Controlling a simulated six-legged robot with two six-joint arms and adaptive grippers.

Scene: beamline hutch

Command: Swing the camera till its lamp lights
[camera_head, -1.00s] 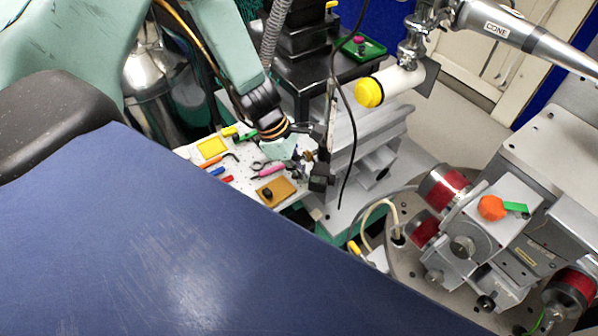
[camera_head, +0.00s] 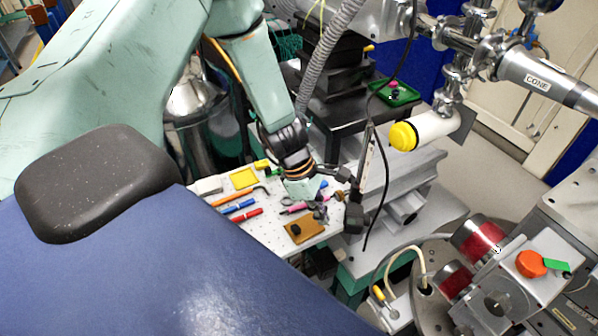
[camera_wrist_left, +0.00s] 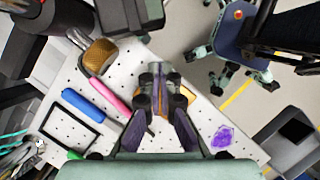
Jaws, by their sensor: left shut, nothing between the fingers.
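No part is clearly marked as the camera. A small black box (camera_head: 354,217) at the foot of an upright plate, right of my left gripper, may be it; a dark block (camera_wrist_left: 130,14) at the top of the left wrist view may be the same part. I cannot make out a lit lamp. My left gripper (camera_head: 323,203) is low over the white perforated board (camera_head: 268,234), close to the black box; contact cannot be told. In the left wrist view its fingers (camera_wrist_left: 157,78) are shut and empty above the board. My right gripper is not in view.
Pens, a yellow frame (camera_head: 243,178) and a brown block (camera_head: 304,231) lie on the board. A black cable hangs beside the upright plate. A white tube with a yellow cap (camera_head: 403,136) juts out above. Red-banded cylinders (camera_head: 480,239) and an orange knob (camera_head: 530,264) stand at right.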

